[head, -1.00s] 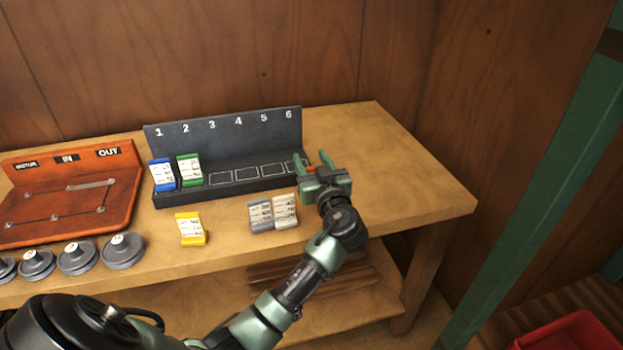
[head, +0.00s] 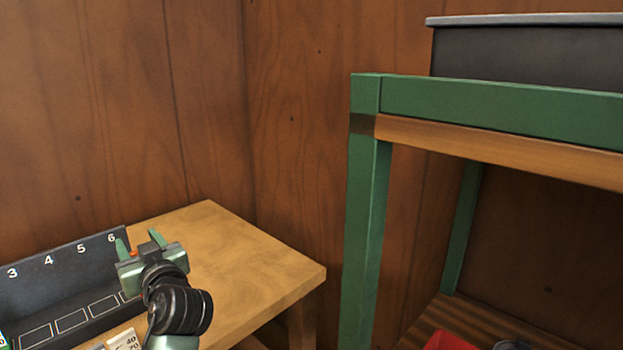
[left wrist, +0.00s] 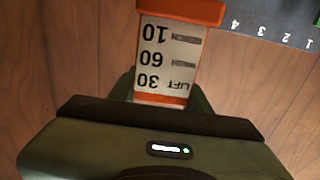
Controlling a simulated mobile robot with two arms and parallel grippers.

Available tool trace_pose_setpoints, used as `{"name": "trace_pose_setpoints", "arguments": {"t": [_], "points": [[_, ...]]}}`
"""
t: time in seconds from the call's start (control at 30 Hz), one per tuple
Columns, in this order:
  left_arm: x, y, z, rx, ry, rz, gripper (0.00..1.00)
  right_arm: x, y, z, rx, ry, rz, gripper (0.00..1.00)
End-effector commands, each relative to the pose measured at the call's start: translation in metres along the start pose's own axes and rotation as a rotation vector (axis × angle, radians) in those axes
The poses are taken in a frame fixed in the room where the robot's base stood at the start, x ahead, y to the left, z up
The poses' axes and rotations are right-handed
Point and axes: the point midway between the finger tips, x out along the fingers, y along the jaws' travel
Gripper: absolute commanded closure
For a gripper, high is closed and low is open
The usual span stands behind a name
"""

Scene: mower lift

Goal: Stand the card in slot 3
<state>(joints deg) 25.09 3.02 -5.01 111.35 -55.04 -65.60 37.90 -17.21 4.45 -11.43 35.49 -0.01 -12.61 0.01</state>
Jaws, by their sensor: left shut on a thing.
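My left gripper (head: 138,243) is shut on an orange card, of which a small orange bit shows between the fingers in the head view. In the left wrist view the orange card (left wrist: 166,60) has a white face reading "LIFT 30 60 10", upside down there. The gripper is at the right end of the dark rack (head: 65,258), by number 6. Slot 3 (head: 36,335) is an empty outlined patch at the lower left, partly cut off. My right gripper is not in view.
A cream card (head: 123,340) stands in front of the rack at the bottom edge, with a grey card partly visible beside it. The bench's right part (head: 250,270) is clear. A green-framed shelf (head: 365,200) stands to the right, with a red bin (head: 455,341) low down.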

Motion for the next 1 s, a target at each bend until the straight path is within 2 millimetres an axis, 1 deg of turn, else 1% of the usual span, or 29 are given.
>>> {"name": "trace_pose_setpoints", "arguments": {"t": [0.03,0.1,0.17,0.27,0.3,0.37,0.4,0.43,0.5,0.6,0.7,0.8,1.0], "points": [[-0.010,0.001,0.017,0.006,-0.005,0.044,1.00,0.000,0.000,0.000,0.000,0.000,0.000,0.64],[-0.028,0.005,0.037,0.008,-0.005,0.122,1.00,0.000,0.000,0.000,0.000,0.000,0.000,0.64],[-0.047,0.009,0.054,0.008,-0.006,0.197,1.00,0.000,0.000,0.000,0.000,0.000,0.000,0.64],[-0.082,0.015,0.080,0.008,-0.005,0.325,1.00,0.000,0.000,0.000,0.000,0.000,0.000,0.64],[-0.097,0.017,0.090,0.007,-0.006,0.377,1.00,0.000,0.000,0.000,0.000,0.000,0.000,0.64],[-0.120,0.018,0.102,0.007,-0.005,0.452,1.00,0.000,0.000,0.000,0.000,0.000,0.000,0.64],[-0.136,0.019,0.110,0.006,-0.006,0.501,1.00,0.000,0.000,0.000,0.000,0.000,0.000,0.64],[-0.148,0.020,0.115,0.005,-0.006,0.536,1.00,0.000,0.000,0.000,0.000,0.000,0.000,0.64],[-0.173,0.020,0.124,0.003,-0.006,0.609,1.00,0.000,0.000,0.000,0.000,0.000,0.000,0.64],[-0.203,0.019,0.133,0.002,-0.004,0.693,1.00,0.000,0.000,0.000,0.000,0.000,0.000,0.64],[-0.224,0.018,0.137,0.000,-0.002,0.750,1.00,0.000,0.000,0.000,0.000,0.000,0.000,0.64],[-0.236,0.017,0.138,-0.001,-0.001,0.781,1.00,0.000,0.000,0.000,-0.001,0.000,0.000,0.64],[-0.240,0.017,0.138,-0.002,0.002,0.792,1.00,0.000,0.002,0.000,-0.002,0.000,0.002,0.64]]}}
